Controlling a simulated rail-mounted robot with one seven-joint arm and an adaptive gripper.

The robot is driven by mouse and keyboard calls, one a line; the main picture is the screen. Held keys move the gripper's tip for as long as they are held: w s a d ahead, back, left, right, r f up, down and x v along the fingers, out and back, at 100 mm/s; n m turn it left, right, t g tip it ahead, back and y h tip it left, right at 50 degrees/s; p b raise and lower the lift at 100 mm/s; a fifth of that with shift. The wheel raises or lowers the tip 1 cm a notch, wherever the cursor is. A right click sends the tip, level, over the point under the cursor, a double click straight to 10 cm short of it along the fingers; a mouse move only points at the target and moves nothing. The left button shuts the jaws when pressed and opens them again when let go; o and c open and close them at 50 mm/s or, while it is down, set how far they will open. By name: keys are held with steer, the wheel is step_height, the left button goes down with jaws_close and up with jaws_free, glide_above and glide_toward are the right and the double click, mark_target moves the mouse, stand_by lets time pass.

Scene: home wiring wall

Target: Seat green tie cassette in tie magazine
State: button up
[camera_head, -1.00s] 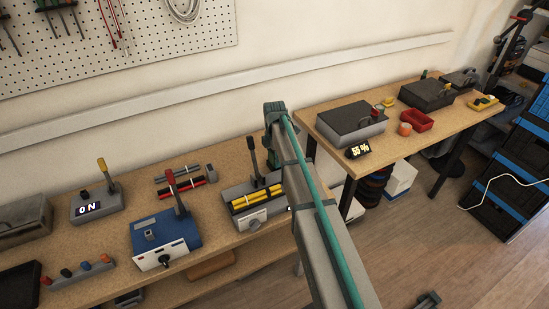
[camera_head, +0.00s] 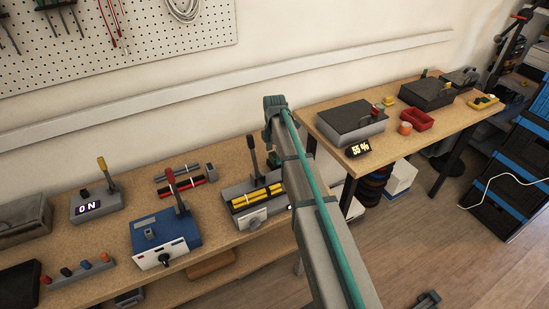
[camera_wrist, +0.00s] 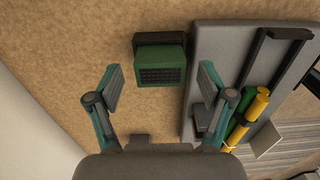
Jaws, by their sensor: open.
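A green block with a dark ribbed face and a dark back part, which looks like the green tie cassette (camera_wrist: 160,65), lies on the wooden bench in the wrist view. My gripper (camera_wrist: 161,82) is open, with one teal finger on each side of the cassette and visible gaps between. A grey unit (camera_wrist: 210,45) with a black bracket, yellow rods and a green end lies just right of it. I cannot tell for sure if this is the tie magazine.
A blue box with a red lever (camera_head: 165,235) and red and black rods (camera_head: 180,185) stand left of the grey unit. A second bench (camera_head: 400,135) on the right holds grey boxes and a red tray (camera_head: 416,119). Bare bench shows left of the cassette.

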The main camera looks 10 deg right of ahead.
mark_target(275, 155)
step_height(275, 155, up, 10)
steer(key=shift+f, duration=0.2)
stand_by(0.4)
